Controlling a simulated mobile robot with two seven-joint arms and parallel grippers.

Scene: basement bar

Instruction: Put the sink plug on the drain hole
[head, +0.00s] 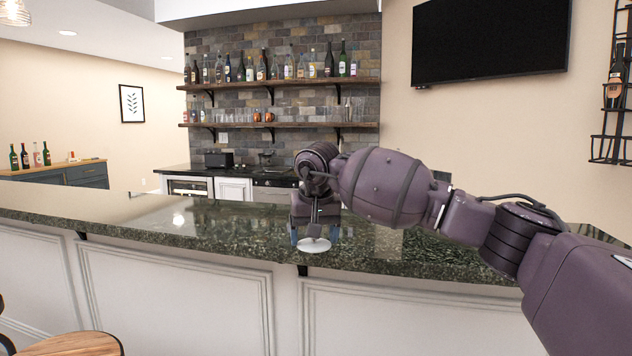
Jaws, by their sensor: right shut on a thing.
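The sink plug (314,245) is a small white disc at the front edge of the dark green stone bar counter (205,233). My right gripper (315,234) points down over it, with a finger on each side, and is shut on it. I cannot tell whether the plug touches the counter or is held just above it. My right arm reaches in from the right and hides part of the counter. The drain hole is not visible. My left gripper is not in view.
White panelled bar front (175,305) drops below the counter edge. A wooden stool seat (75,345) is at the lower left. Behind the bar are a back counter, a black toaster (218,159) and shelves of bottles (280,82). The counter left of my gripper is clear.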

